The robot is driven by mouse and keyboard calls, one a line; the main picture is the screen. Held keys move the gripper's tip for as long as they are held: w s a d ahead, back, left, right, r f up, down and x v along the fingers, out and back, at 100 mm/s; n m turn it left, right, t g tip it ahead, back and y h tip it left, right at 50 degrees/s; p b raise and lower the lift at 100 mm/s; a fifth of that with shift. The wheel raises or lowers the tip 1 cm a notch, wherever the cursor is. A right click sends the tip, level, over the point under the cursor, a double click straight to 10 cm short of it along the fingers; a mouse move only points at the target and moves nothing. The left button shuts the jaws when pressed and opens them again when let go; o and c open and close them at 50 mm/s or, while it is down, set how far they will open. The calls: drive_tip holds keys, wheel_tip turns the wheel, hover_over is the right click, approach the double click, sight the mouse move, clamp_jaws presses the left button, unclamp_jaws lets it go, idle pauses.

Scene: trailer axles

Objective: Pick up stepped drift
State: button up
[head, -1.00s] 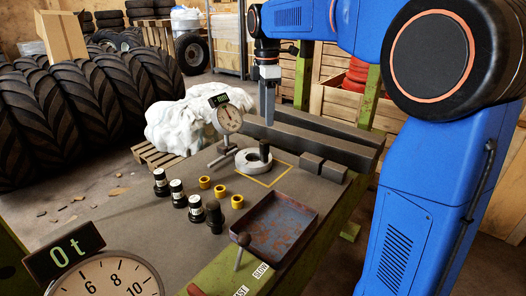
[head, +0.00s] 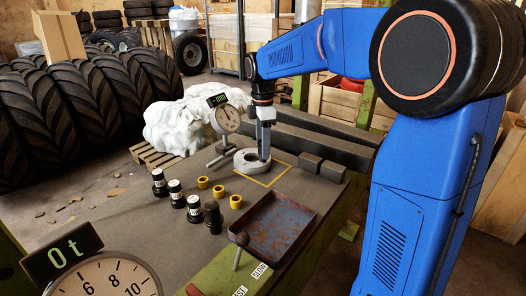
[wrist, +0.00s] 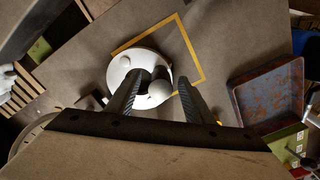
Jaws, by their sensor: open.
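The stepped drift is a dark upright cylinder with a rounded grey top (wrist: 160,84), standing at the pale ring (wrist: 120,70) in the wrist view. That ring (head: 247,161) lies on the bench in the head view, partly behind my gripper. My gripper (head: 264,156) points down over the ring's right side and largely hides the drift there. In the wrist view my gripper (wrist: 160,82) is open, with one finger on each side of the drift's top. I cannot tell whether either finger touches it.
A dial gauge (head: 227,118) on a stand is just left of the ring. Several black-and-white cylinders (head: 176,193) and brass rings (head: 219,191) stand in front. A rusty tray (head: 277,228) and lever knob (head: 242,239) are nearer. Dark beams (head: 320,145) lie behind.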

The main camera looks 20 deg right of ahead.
drive_tip(key=shift+f, duration=0.15)
clamp_jaws()
wheel_tip(320, 180, up, 10)
drive_tip(key=shift+r, duration=0.1)
idle(0.6)
